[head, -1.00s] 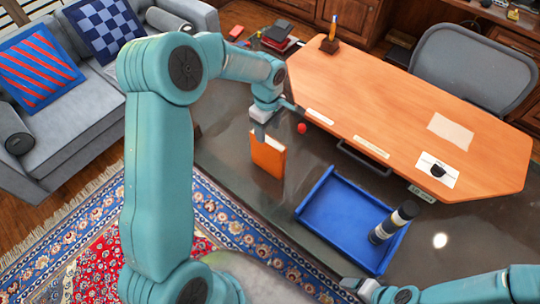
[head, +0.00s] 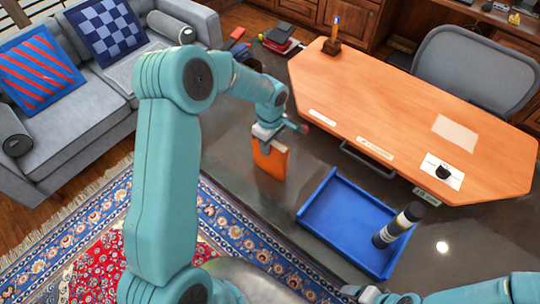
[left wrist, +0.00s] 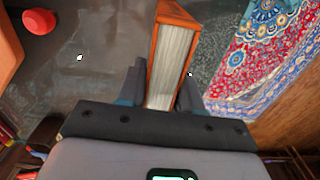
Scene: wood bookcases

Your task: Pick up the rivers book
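An orange book (head: 270,162), whose title I cannot read, stands upright on the dark tabletop left of the blue tray. My left gripper (head: 267,134) is at its top edge. In the left wrist view, the book (left wrist: 172,60) shows its pale pages between the two dark fingers of the left gripper (left wrist: 163,88). The fingers are close on both sides, but I cannot tell whether they press on it. The book seems to rest on the table. My right gripper (head: 362,290) is partly seen at the bottom edge, away from the book; its fingers are unclear.
A blue tray (head: 322,212) holds a black-and-white cylinder (head: 398,226). A red round thing (left wrist: 39,21) lies near the book. The orange desk top (head: 400,110) is behind. A sofa (head: 75,118) and patterned rug (head: 215,215) are at left.

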